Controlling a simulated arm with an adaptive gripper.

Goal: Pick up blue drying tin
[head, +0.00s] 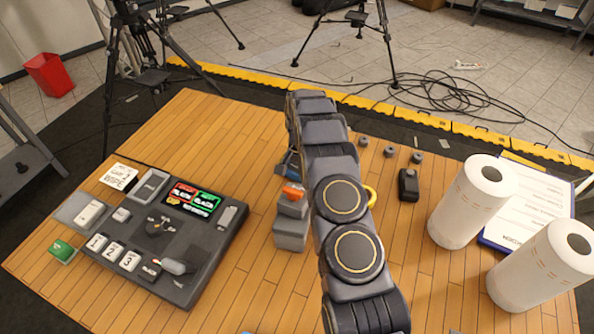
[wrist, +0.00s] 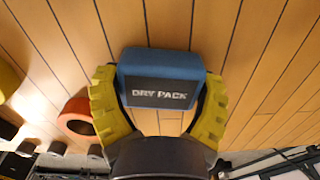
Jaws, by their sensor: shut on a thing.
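The blue drying tin (wrist: 160,75), labelled DRY PACK, sits between the two yellow fingers of my gripper (wrist: 160,100) in the wrist view. The fingers are shut on its left and right sides. Wooden boards show behind the tin; I cannot tell whether it touches them. In the head view my arm covers most of the gripper and the tin, and only a small bit of blue (head: 288,166) shows left of the arm.
Grey blocks (head: 291,232) with an orange piece (head: 293,192) on top stand just left of my arm. A dark board (head: 180,265) with cards lies at left. Two paper rolls (head: 467,203) (head: 540,268) and a clipboard (head: 527,205) are at right. Small grey pieces (head: 390,151) lie behind.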

